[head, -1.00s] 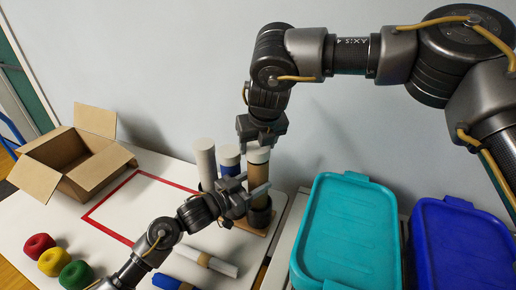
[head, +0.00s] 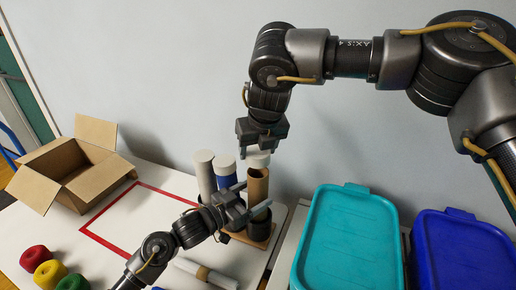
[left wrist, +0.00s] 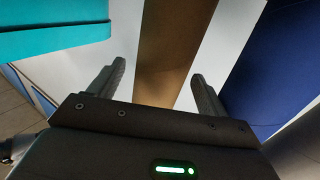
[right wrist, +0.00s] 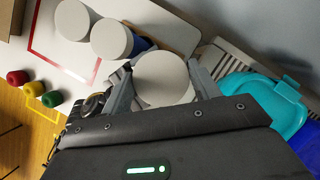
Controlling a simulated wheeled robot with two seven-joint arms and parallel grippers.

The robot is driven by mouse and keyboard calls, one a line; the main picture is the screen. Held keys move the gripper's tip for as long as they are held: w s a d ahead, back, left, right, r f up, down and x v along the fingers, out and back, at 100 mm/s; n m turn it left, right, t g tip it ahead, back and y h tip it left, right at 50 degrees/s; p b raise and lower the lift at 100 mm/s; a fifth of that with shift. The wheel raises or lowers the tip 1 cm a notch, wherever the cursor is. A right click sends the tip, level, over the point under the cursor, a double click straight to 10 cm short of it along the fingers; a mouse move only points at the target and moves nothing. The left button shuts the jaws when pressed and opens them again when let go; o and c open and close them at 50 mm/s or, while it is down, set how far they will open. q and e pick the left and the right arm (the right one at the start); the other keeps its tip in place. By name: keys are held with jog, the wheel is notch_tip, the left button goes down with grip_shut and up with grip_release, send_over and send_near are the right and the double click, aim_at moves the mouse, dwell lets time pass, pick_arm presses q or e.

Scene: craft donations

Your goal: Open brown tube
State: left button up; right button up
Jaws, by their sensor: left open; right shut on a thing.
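The brown tube (head: 257,187) stands upright in a wooden-based holder (head: 262,231), its top open. My right gripper (head: 259,145) is shut on the white cap (head: 257,159), just above the tube's mouth and apart from it. The cap also shows between the fingers in the right wrist view (right wrist: 163,79). My left gripper (head: 248,196) is open beside the tube, with a finger to each side. In the left wrist view the brown tube (left wrist: 168,45) passes between the spread fingers, with gaps on both sides.
A white-capped blue tube (head: 225,178) and a pale tube (head: 205,178) stand close left of the brown one. Teal (head: 348,240) and blue (head: 462,252) lidded bins are at right. An open cardboard box (head: 75,172) is at left. A marked red outline (head: 110,243) encloses clear table.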

pick_arm(q)
jog(key=b+v, duration=0.1)
jog(key=v, duration=1)
